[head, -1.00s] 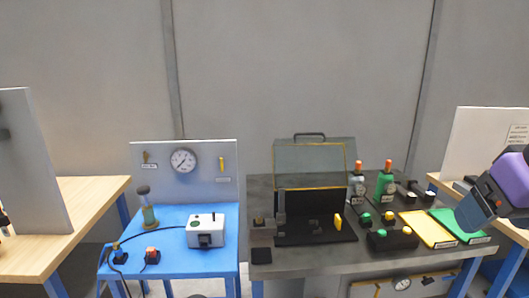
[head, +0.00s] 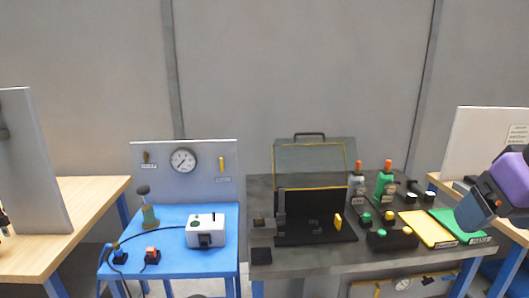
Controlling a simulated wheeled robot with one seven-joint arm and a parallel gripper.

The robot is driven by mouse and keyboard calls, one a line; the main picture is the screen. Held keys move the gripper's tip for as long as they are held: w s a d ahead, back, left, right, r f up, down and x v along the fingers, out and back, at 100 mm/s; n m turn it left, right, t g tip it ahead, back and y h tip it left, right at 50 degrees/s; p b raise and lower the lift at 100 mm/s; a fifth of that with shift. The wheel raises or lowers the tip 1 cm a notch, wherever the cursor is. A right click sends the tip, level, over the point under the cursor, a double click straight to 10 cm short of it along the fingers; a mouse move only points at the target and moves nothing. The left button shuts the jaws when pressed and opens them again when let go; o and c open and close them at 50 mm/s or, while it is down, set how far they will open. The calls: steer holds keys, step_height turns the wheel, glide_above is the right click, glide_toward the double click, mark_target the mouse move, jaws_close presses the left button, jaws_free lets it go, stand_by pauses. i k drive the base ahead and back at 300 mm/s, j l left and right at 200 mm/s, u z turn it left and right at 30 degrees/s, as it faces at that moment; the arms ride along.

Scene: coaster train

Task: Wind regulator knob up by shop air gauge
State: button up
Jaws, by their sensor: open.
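The shop air gauge (head: 183,160) is a round white dial on the upright grey panel (head: 200,185) at the back of the blue bench. Its needle is too small to read surely. Left of it is a small brown fitting (head: 146,157) above a label, possibly the regulator knob; I cannot read the label. Right of the gauge is an upright yellow handle (head: 221,164), also labelled. At the right edge is a purple and dark blue part of my arm, well away from the panel.
The blue bench (head: 170,212) holds a white box (head: 205,231), a dark-topped post on a green base (head: 150,218), cables and small switches. The dark bench (head: 310,260) to the right carries a lidded machine, bottles and trays. A wooden bench (head: 100,188) with a panel is left.

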mark_target(427, 280)
steer(key=i+l+z, duration=0.35)
steer(key=i+l, duration=0.55)
steer(key=i, duration=0.05)
